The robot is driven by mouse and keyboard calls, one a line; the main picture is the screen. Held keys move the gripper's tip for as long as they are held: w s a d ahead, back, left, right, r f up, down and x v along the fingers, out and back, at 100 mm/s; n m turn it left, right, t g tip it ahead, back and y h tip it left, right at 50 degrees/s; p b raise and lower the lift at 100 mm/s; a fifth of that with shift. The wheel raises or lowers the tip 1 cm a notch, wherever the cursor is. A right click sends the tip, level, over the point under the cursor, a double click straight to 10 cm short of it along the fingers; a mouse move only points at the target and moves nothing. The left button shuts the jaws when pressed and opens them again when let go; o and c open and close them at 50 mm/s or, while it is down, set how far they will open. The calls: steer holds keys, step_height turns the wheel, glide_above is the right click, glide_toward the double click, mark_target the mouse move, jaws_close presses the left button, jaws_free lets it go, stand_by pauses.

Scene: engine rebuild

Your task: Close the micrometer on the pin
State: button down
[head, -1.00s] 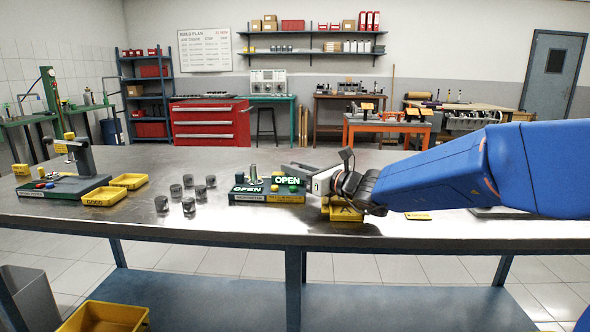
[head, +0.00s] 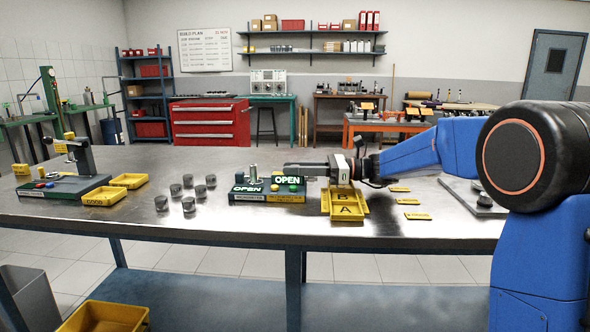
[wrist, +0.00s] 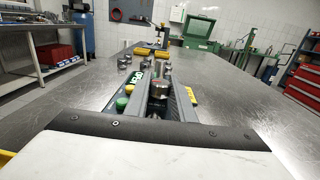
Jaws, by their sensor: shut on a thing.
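The micrometer station (head: 268,198) is a dark green block with a yellow front strip and two green signs reading OPEN. A small upright metal part (head: 253,172) stands on it; whether this is the pin I cannot tell. My gripper (head: 290,169) reaches in level from the right, just above the station's right end. A green button (wrist: 122,103) is beside the left finger. The micrometer's measuring faces are hidden.
Several dark metal cylinders (head: 189,204) stand left of the station. Yellow trays marked A and B (head: 346,212) are below my wrist. Another yellow tray (head: 104,196) and a grey gauge stand (head: 85,160) are at the left. The table's front is clear.

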steer(key=n+g+h, duration=0.1)
steer(key=n+g, duration=0.2)
steer(key=g, duration=0.2)
steer(key=n+g+h, duration=0.2)
steer(key=n+g, duration=0.1)
steer(key=g, duration=0.1)
steer(key=shift+n+g, duration=0.3)
steer(key=shift+g, duration=0.4)
steer(key=c, duration=1.5)
jaws_free()
